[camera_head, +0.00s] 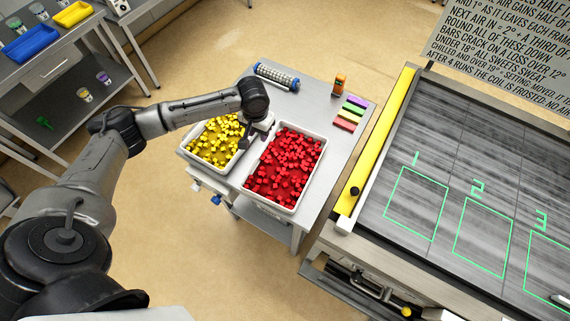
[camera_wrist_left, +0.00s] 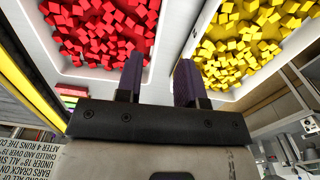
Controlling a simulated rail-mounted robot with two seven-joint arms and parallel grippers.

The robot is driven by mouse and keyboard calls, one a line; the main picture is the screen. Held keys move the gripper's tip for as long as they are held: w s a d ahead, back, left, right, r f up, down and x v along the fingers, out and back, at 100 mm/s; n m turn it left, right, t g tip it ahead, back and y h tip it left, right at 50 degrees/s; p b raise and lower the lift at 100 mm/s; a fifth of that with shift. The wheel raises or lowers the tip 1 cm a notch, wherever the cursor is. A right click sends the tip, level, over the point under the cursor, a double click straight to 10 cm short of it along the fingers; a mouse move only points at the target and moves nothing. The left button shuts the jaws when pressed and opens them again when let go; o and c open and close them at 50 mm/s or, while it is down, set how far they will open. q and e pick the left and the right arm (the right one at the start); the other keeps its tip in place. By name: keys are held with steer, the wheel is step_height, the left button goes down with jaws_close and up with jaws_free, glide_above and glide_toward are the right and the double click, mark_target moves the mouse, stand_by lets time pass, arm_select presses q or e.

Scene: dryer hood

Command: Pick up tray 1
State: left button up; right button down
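Two white trays stand side by side on a small grey cart. One tray (camera_head: 265,201) holds red cubes and also shows in the left wrist view (camera_wrist_left: 92,75). The other tray (camera_head: 217,171) holds yellow cubes and also shows in the left wrist view (camera_wrist_left: 226,97). No number is readable on either tray. My left gripper (camera_head: 247,142) is over the neighbouring rims of the two trays. In the left wrist view its dark fingers (camera_wrist_left: 159,64) are apart, with nothing between them. Contact with a rim cannot be told. My right gripper is out of view.
The grey cart (camera_head: 310,93) also carries a blue-ended roller (camera_head: 276,76), an orange device (camera_head: 339,84) and coloured blocks (camera_head: 350,113). At right is a dark slab (camera_head: 460,160) with green outlines numbered 1 to 3 and a yellow edge (camera_head: 376,150). A shelf unit stands at upper left.

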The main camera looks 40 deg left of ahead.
arm_select(q)
glide_above(261, 150)
step_height(261, 150, down, 5)
steer(key=shift+d+f, duration=0.1)
steer(key=shift+f, duration=0.05)
steer(key=shift+f+p, duration=0.4)
steer(key=shift+f, duration=2.7)
steer(key=shift+a, duration=0.2)
jaws_close()
steer(key=shift+r, duration=0.1)
